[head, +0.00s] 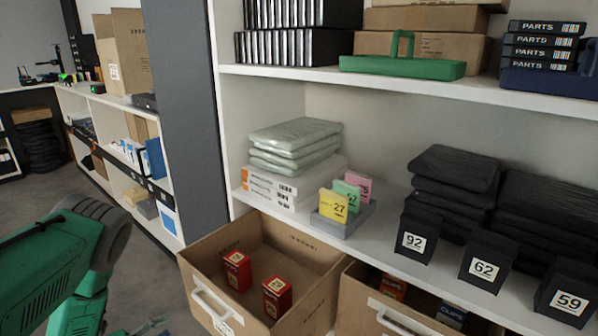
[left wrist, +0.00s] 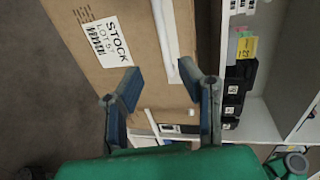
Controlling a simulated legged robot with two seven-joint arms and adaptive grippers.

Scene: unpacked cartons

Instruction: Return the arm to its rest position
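My left arm, green with a grey joint, comes in at the lower left of the head view; its fingers are not clear there. In the left wrist view my left gripper (left wrist: 158,68) has its two blue-grey fingers spread wide with nothing between them. Beyond the fingers is the side of a brown carton (left wrist: 95,65) with a white STOCK label; I cannot tell the exact gap. My right gripper is not seen in either view.
An open carton (head: 200,272) with two red boxes (head: 237,270) (head: 277,296) stands before the shelf, beside another carton (head: 350,310). The shelf holds a yellow card (head: 333,206), black numbered boxes (head: 414,240) and a green carrier (head: 403,66). Floor is free at left.

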